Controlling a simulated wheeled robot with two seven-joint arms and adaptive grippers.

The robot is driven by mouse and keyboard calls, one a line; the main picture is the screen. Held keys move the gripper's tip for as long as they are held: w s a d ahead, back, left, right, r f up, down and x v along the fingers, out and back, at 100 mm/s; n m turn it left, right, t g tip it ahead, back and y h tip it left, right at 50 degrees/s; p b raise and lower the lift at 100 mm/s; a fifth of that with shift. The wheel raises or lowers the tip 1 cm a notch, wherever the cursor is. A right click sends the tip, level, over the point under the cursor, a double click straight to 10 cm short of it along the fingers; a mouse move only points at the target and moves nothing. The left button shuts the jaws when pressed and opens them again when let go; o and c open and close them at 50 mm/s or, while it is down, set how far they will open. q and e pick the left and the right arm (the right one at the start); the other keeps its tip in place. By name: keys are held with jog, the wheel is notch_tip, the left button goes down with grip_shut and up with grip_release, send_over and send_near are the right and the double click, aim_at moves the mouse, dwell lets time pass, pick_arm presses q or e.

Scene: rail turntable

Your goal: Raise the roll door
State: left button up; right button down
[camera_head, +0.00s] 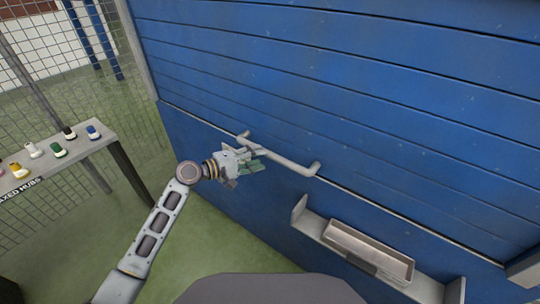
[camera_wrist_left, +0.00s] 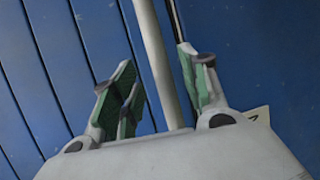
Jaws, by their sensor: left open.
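The blue roll door (camera_head: 330,70) is made of horizontal slats and fills the upper right of the head view; it also shows in the left wrist view (camera_wrist_left: 50,60). A grey bar handle (camera_head: 290,163) is fixed near the door's lower edge. My left gripper (camera_head: 256,162) is open, right by the handle's left part. In the left wrist view, the handle bar (camera_wrist_left: 155,55) runs lengthwise between the two green-padded fingers (camera_wrist_left: 158,85) with a gap on both sides. I cannot tell how deep it sits between them. My right gripper is not in view.
A grey ledge (camera_head: 308,221) with a shallow tray (camera_head: 370,250) juts out below the door at right. A table (camera_head: 80,150) with several small coloured items stands at left, before a wire mesh fence (camera_head: 50,60). Green floor (camera_head: 210,245) is clear below the arm.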

aim_at(270, 155)
pick_arm(q)
jog(key=shift+x, duration=2.85)
jog(key=shift+c, duration=0.4)
grip_shut()
